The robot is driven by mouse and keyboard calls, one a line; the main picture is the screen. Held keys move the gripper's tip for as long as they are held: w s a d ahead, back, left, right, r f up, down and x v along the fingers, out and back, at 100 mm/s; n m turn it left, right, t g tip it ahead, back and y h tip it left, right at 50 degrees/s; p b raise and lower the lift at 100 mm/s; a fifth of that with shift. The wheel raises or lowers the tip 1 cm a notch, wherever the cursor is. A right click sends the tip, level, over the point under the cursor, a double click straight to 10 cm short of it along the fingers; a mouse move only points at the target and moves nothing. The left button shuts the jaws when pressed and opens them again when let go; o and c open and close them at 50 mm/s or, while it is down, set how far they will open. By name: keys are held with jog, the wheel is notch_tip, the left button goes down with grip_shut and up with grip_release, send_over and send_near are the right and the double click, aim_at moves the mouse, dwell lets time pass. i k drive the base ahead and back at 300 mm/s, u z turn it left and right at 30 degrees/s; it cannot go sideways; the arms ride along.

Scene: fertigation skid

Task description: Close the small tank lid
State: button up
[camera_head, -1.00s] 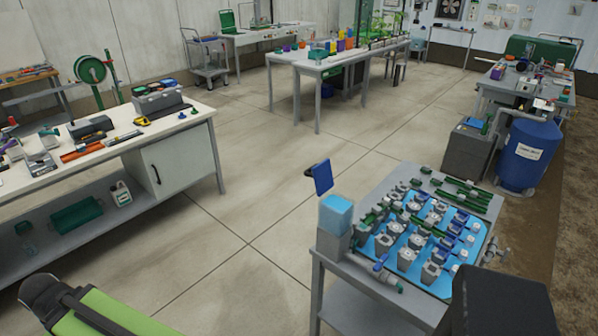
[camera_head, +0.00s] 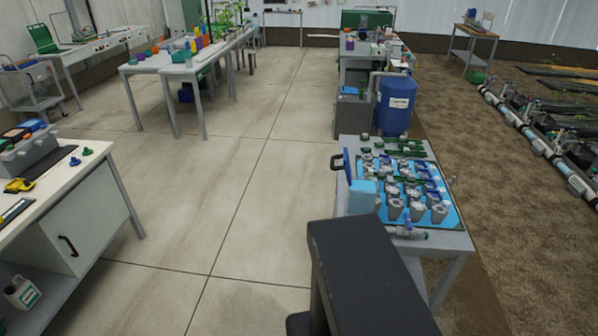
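The small tank (camera_head: 362,194) is a light-blue box at the near left corner of a grey skid table, right of the middle of the view. Its dark-blue lid (camera_head: 347,164) stands up open along the tank's left side, with a dark handle-like loop at its left. The tank's lower part is partly hidden by a dark block in the foreground, which looks like part of my arm. My gripper's fingers do not show, so its state cannot be seen.
The skid table (camera_head: 455,241) carries a blue tray (camera_head: 452,217) with several grey and green valve fittings. A blue barrel (camera_head: 395,105) stands behind it. A white workbench (camera_head: 100,185) is at the left. The floor (camera_head: 230,190) between bench and skid is clear.

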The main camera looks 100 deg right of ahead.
aim_at(346, 166)
jog(key=z, duration=0.1)
jog(key=i, duration=0.3)
jog(key=z, duration=2.55)
jog(key=k, duration=0.6)
jog(key=u, duration=0.2)
jog(key=i, duration=0.95)
